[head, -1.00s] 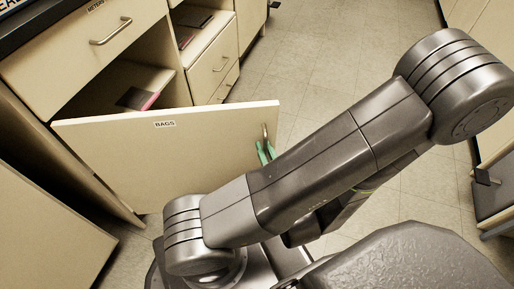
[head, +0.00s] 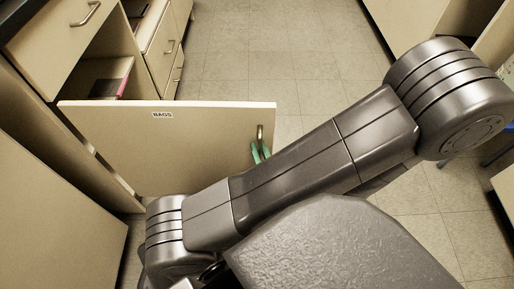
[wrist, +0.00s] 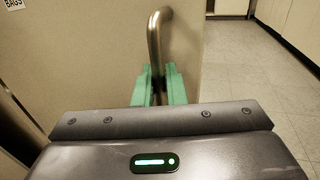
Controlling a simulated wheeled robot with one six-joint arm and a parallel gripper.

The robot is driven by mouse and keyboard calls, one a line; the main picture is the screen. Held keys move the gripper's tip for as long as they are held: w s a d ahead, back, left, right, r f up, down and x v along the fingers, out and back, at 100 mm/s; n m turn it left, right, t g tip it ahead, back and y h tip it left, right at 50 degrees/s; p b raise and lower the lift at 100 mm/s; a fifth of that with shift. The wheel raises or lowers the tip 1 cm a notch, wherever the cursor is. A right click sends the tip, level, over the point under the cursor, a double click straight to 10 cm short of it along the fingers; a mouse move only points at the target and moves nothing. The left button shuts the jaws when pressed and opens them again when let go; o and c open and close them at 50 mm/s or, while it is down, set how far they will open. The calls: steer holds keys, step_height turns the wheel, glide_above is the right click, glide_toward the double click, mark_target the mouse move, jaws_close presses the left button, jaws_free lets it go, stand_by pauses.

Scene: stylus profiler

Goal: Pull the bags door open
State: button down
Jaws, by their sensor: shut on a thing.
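The bags door (head: 190,140) is a cream panel with a BAGS label (head: 162,115), swung well out from its cabinet in the head view. Its metal bar handle (head: 260,133) sits near the door's free edge. My gripper (head: 259,153) has green fingers and is at the handle, partly hidden behind my arm. In the wrist view the door (wrist: 95,60) fills the left and middle. The handle (wrist: 155,40) runs down between the green fingers of my gripper (wrist: 158,88), which are shut on it.
The open cabinet compartment (head: 95,72) behind the door holds a dark and pink item (head: 122,88). A drawer with a handle (head: 85,14) is above it, and more drawers (head: 158,45) stand beyond. Tiled floor (head: 290,60) is clear behind the door.

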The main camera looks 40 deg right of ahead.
steer(key=shift+s+a, duration=0.15)
steer(key=shift+s, duration=0.1)
steer(key=c, duration=1.6)
jaws_free()
steer(key=shift+c, duration=0.2)
